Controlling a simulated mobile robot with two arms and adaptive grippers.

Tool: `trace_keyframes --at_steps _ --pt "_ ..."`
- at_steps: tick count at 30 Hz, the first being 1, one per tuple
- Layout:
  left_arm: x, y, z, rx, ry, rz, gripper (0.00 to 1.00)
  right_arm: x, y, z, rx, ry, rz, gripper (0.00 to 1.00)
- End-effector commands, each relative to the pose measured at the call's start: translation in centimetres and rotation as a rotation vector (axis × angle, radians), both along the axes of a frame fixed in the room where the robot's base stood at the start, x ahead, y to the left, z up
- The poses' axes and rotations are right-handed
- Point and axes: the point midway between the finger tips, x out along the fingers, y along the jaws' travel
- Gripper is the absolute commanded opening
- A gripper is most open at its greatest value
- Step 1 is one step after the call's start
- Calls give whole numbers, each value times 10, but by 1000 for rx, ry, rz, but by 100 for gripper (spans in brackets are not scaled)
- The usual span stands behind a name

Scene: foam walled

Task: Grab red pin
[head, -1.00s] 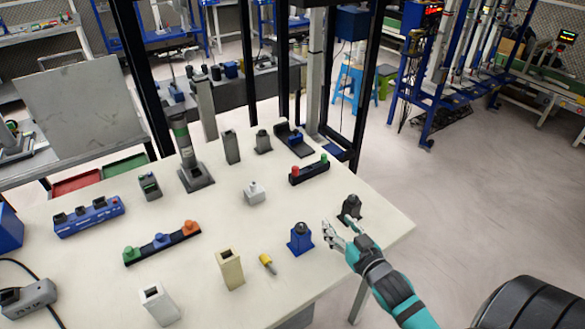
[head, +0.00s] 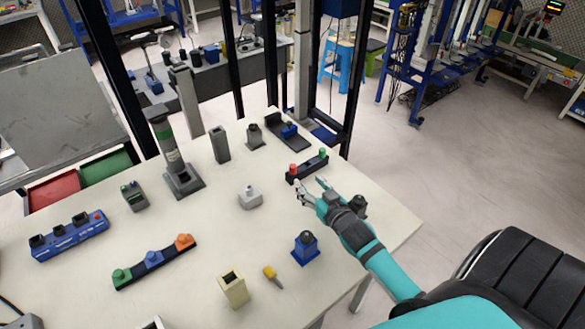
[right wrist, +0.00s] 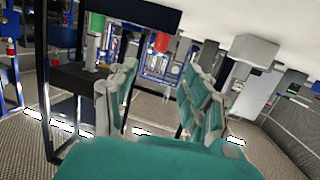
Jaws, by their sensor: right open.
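The red pin (head: 292,169) stands at the near left end of a black holder (head: 308,167) at the right side of the table. A green pin (head: 322,153) stands at its other end. My right gripper (head: 309,188) is open and empty, just in front of the red pin and apart from it. In the right wrist view the red pin (right wrist: 161,42) shows beyond the gap between my spread fingers (right wrist: 160,92), with the green pin (right wrist: 97,22) to its left. My left gripper is not in view.
A blue block (head: 305,248), a beige block (head: 233,288) and a yellow-handled tool (head: 272,275) are nearer on the table. A light grey block (head: 249,197) stands left of my gripper. A dark block (head: 358,205) is partly hidden behind my right arm.

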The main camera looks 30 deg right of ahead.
Motion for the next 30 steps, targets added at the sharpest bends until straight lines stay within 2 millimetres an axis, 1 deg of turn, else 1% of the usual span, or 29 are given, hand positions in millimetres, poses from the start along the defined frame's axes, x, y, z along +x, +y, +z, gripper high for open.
trace_keyframes --at_steps 1,3,6,9,13,16,21,24,27,30 --pt "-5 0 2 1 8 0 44 13 -2 1 -1 -2 -1 49" --pt "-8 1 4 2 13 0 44 27 -4 -3 -2 -1 -1 49" --pt "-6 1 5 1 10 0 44 43 -6 -7 -2 -2 -1 49" --pt "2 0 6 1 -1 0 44 53 -7 -10 -1 0 -1 49" --pt "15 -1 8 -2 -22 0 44 59 -7 -11 -1 0 0 49" --pt "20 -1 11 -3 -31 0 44 68 -9 -12 0 -1 0 49" --pt "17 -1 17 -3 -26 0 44 91 -12 -17 0 -1 -1 49" --pt "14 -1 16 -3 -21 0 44 102 -13 -21 -1 0 -1 49" --pt "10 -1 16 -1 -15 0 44 107 -14 -23 -1 0 -1 49" --pt "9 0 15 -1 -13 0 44 108 -14 -23 -1 0 -1 49"
